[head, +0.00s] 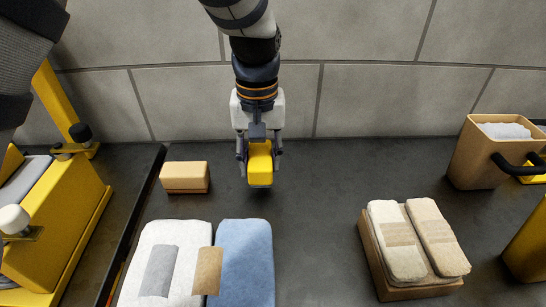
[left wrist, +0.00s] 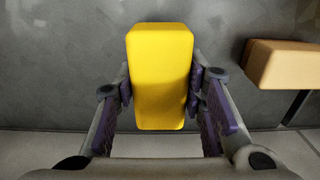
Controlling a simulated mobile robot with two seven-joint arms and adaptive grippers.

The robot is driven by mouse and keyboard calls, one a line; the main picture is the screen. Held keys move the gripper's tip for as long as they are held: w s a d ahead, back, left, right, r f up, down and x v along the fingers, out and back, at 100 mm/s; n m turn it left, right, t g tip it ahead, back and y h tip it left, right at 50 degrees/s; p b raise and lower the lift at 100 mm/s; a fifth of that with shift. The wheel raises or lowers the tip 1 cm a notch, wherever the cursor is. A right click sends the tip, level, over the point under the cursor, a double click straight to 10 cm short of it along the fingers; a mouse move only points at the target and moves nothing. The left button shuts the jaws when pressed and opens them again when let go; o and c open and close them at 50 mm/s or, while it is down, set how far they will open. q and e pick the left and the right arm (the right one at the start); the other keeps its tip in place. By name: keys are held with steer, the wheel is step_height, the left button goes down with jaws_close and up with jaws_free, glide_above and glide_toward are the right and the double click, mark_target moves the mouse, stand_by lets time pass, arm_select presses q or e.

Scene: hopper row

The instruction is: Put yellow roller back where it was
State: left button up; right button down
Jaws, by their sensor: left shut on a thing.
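The yellow roller (head: 260,163) is a yellow block with rounded edges. My left gripper (head: 260,150) is shut on it, with a finger on each side, above the dark table near the wall. In the left wrist view the yellow roller (left wrist: 160,80) fills the space between the two purple-padded fingers (left wrist: 160,100). I cannot tell how high it is above the table. My right gripper is not in view.
A tan block (head: 185,177) lies left of the roller; it also shows in the left wrist view (left wrist: 285,65). White (head: 185,240) and blue (head: 245,250) padded packs lie in front. A box with two pads (head: 385,270) and a tan bin (head: 470,160) stand right. The table middle is clear.

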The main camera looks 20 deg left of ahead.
mark_target(260, 154)
arm_select(q)
step_height(260, 154, down, 3)
steer(key=shift+f, duration=0.1)
steer(key=o, duration=1.3)
step_height(260, 154, up, 12)
steer(key=shift+r+p, duration=0.15)
steer(key=shift+p, duration=0.25)
